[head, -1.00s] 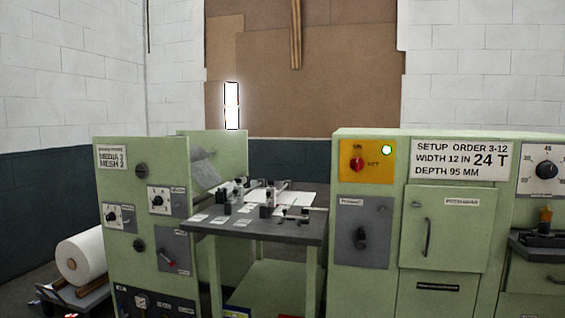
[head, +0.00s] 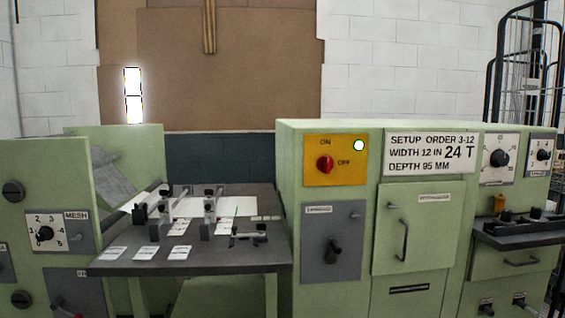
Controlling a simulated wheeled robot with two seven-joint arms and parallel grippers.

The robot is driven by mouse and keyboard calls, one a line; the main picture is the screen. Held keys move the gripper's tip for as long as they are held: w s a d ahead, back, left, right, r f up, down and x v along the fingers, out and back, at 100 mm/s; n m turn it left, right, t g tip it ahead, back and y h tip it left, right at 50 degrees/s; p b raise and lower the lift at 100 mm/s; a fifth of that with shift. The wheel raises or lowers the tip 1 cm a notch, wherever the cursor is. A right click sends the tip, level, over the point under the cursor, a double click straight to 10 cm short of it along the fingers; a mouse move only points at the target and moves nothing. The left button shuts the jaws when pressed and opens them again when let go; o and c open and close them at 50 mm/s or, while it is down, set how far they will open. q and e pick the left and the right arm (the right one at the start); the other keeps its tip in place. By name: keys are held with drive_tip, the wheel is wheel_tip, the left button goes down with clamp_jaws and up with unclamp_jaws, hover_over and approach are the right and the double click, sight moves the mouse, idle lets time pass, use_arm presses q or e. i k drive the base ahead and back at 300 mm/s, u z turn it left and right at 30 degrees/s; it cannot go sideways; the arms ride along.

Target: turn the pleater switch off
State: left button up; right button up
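The pleater switch (head: 325,165) is a red rotary knob on a yellow plate (head: 349,178) on the front of the green machine cabinet. ON is printed above the knob and OFF to its right. The knob's pointer looks turned up toward ON. A round lamp (head: 358,145) at the plate's upper right glows pale green-white. Neither of my grippers shows in the head view.
A grey worktable (head: 210,258) with clamps and labels stands left of the cabinet (head: 289,215). A grey panel (head: 333,258) with a black handle is below the switch. A door (head: 423,230) with a handle and a black wire cage (head: 528,70) are to the right.

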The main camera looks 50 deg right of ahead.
sight(325, 164)
drive_tip(key=z, duration=0.45)
drive_tip(key=i, duration=0.95)
drive_tip(key=z, duration=0.85)
